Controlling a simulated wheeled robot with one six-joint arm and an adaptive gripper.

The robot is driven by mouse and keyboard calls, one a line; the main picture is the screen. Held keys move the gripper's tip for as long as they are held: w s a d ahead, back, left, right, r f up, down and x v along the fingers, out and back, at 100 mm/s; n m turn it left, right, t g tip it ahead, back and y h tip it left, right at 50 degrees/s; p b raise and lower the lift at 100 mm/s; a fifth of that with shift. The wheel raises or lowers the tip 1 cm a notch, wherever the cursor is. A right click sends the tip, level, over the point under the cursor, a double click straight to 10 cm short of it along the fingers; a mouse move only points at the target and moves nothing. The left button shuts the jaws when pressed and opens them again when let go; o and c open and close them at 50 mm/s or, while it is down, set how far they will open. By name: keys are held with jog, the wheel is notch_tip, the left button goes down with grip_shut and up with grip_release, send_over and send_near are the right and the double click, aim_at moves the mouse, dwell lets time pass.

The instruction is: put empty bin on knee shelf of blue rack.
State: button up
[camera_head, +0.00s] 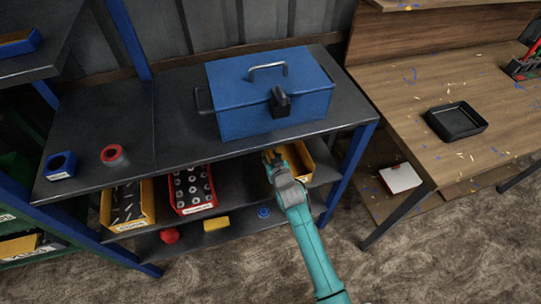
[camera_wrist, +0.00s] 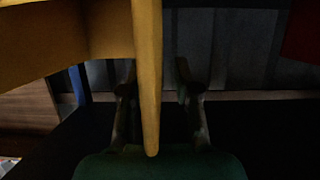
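The yellow bin (camera_head: 319,155) sits at the right end of the middle shelf (camera_head: 236,186) of the blue rack (camera_head: 352,166), under the worktop. The part of its inside that shows looks empty; my gripper hides some of it. My gripper (camera_head: 273,160) is at its near left side. In the wrist view, the yellow bin wall (camera_wrist: 147,75) runs between the two fingers of my gripper (camera_wrist: 156,90). The fingers stand apart, with a gap visible between the wall and the right finger. Contact on the left side is unclear.
A yellow bin of dark parts (camera_head: 127,206) and a red bin (camera_head: 192,189) stand left on the same shelf. A blue toolbox (camera_head: 262,105) sits on the worktop above. A red object (camera_head: 170,236) and yellow block (camera_head: 216,223) lie lower. A wooden table (camera_head: 405,90) stands right.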

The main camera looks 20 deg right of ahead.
jog(key=shift+r, duration=0.1)
jog(key=v, duration=1.2)
jog(key=s+f, duration=0.1)
jog(key=s, duration=2.1)
jog(key=r+v, duration=0.2)
jog(key=v, duration=0.9)
jog(key=w+d+r+v, duration=0.1)
jog(key=r+v, duration=0.1)
jog(key=v, duration=0.9)
jog(key=shift+d+r+t, duration=0.25)
jog(key=shift+t, duration=0.15)
